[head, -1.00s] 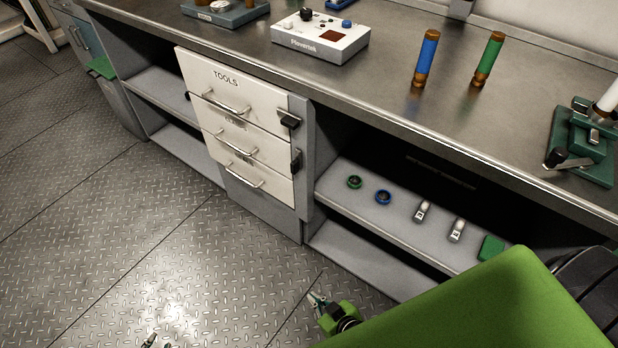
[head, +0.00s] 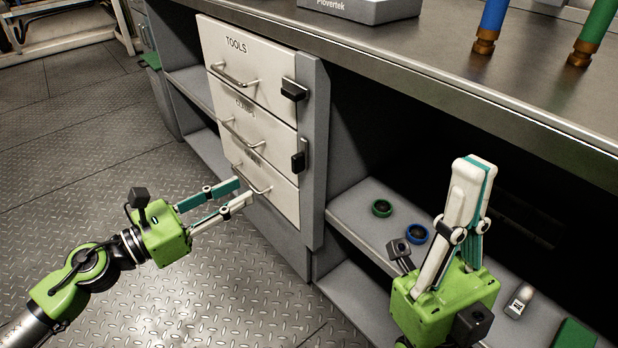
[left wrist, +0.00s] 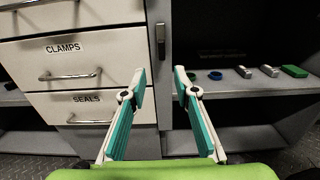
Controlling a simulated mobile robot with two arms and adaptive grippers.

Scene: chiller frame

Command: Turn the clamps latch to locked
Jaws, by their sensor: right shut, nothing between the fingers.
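The clamps drawer (head: 246,128) is the shut middle drawer of a white stack; its label shows in the left wrist view (left wrist: 63,49). Its black latch (head: 299,162) sits on the grey post at the drawer's right edge and looks upright; I see a dark latch in the left wrist view too (left wrist: 160,40). My left gripper (head: 245,190) is open and empty, in front of the bottom drawer, left of and below the latch, apart from it. My right gripper (head: 476,164) is shut and empty, pointing up in front of the open shelf, well right of the latch.
Another black latch (head: 293,90) lies across the edge of the tools drawer (head: 250,62). Metal handles (head: 243,134) stick out from the drawers. A shelf (head: 352,207) right of the post holds a green ring (head: 381,208) and blue ring (head: 416,233). The countertop (head: 450,70) overhangs.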

